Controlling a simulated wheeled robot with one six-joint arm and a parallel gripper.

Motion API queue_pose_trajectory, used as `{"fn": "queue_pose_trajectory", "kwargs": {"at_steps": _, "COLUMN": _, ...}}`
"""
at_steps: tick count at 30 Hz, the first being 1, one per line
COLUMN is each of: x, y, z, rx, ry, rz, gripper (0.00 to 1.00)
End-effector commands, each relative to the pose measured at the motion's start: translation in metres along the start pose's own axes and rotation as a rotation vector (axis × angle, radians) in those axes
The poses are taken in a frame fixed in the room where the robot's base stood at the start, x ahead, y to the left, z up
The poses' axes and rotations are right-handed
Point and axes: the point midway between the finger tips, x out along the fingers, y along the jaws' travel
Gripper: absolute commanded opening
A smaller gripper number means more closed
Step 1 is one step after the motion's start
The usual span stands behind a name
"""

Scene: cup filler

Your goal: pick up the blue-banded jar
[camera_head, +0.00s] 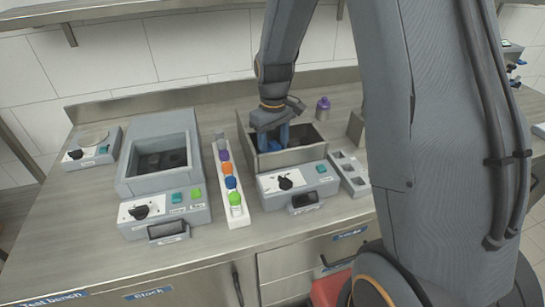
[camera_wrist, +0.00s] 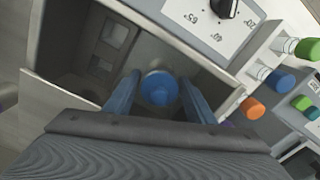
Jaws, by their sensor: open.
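A jar with a blue round top (camera_wrist: 159,88) stands in the well of the grey middle machine (camera_head: 297,182). I see it from above in the wrist view, so any band on its side is hidden. In the head view my gripper hides it. My gripper (camera_wrist: 160,78) has its blue fingers on either side of the jar, open, with a gap showing at each side. In the head view my gripper (camera_head: 284,138) points down into the well. Another blue-topped jar (camera_head: 231,183) stands in the white rack (camera_head: 237,221); it also shows in the wrist view (camera_wrist: 281,79).
The well's steel walls (camera_wrist: 62,88) stand close around my fingers. The rack also holds an orange (camera_head: 228,169), a purple (camera_head: 224,155) and a green jar (camera_head: 235,198). A purple-topped jar (camera_head: 323,104) stands behind the machine. Another machine (camera_head: 160,165) is at left.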

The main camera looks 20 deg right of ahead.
Motion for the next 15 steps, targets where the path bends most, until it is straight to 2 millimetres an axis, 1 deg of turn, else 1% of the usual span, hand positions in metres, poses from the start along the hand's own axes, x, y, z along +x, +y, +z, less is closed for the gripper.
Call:
{"fn": "queue_pose_trajectory", "kwargs": {"at_steps": 3, "x": 0.0045, "y": 0.0, "z": 0.0002, "rx": 0.0, "ry": 0.0, "rz": 0.0, "gripper": 0.5}}
{"fn": "queue_pose_trajectory", "kwargs": {"at_steps": 9, "x": 0.0047, "y": 0.0001, "z": 0.0, "rx": 0.0, "ry": 0.0, "rz": 0.0, "gripper": 0.5}}
{"fn": "queue_pose_trajectory", "kwargs": {"at_steps": 14, "x": 0.0046, "y": 0.0001, "z": 0.0, "rx": 0.0, "ry": 0.0, "rz": 0.0, "gripper": 0.23}}
{"fn": "queue_pose_trajectory", "kwargs": {"at_steps": 15, "x": 0.0045, "y": 0.0001, "z": 0.0, "rx": 0.0, "ry": 0.0, "rz": 0.0, "gripper": 0.16}}
